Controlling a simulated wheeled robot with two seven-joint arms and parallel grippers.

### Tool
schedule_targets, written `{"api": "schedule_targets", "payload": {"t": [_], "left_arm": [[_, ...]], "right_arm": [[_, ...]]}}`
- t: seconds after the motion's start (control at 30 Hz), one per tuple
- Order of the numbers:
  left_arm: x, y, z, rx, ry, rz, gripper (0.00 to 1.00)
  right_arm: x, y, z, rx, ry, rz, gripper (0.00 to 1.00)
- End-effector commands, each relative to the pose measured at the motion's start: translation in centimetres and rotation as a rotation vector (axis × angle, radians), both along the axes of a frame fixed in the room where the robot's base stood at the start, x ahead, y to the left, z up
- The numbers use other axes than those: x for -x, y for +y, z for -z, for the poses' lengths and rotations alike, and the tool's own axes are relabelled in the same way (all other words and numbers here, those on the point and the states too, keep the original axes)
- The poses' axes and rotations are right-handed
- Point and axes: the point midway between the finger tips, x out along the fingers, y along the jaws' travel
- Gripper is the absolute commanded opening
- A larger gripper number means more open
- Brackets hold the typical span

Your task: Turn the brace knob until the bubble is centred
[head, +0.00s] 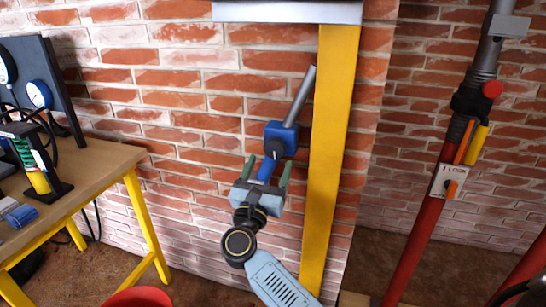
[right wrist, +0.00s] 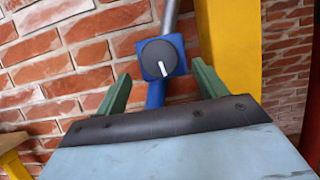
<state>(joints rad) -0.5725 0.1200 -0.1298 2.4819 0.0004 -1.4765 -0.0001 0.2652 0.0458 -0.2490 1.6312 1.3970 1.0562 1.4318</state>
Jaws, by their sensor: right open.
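The brace knob (head: 274,149) is a round black dial on a blue block (head: 288,133) at the end of a grey tube beside the yellow post. In the right wrist view the knob (right wrist: 160,58) faces me, its white pointer mark directed down and slightly right. My right gripper (head: 268,167) is open just below the knob. Its two green fingers (right wrist: 161,82) are spread to either side below it, apart from it, with nothing between them that they hold. I cannot make out a bubble in either view. My left gripper is not in view.
The yellow post (head: 333,150) stands close to the right of the knob, against a brick wall (head: 200,120). A wooden table (head: 95,170) with gauges and small gear is at left. A red pole with a lock plate (head: 449,182) leans at right.

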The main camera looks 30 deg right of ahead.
Motion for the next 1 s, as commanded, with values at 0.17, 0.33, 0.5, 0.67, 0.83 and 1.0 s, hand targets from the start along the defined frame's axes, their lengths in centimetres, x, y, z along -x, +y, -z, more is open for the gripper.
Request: {"api": "schedule_targets", "payload": {"t": [0.17, 0.33, 0.5, 0.67, 0.83, 1.0], "left_arm": [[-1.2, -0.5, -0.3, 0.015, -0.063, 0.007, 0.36], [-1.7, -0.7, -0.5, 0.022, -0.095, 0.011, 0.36], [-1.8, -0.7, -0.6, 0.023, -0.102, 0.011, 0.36], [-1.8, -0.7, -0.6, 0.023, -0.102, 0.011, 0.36], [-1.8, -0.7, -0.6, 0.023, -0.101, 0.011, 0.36], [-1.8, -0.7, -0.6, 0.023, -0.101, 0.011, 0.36]], "right_arm": [[-1.7, -2.0, -1.1, 0.002, -0.001, 0.000, 0.71], [-2.4, -2.9, -1.5, 0.001, 0.000, 0.000, 0.71], [-2.6, -3.0, -1.6, 0.001, 0.001, 0.000, 0.71], [-2.6, -3.0, -1.6, 0.001, 0.001, -0.001, 0.69], [-2.5, -3.0, -1.6, 0.001, 0.001, -0.001, 0.46], [-2.5, -3.0, -1.6, 0.001, 0.001, -0.001, 0.27]]}}
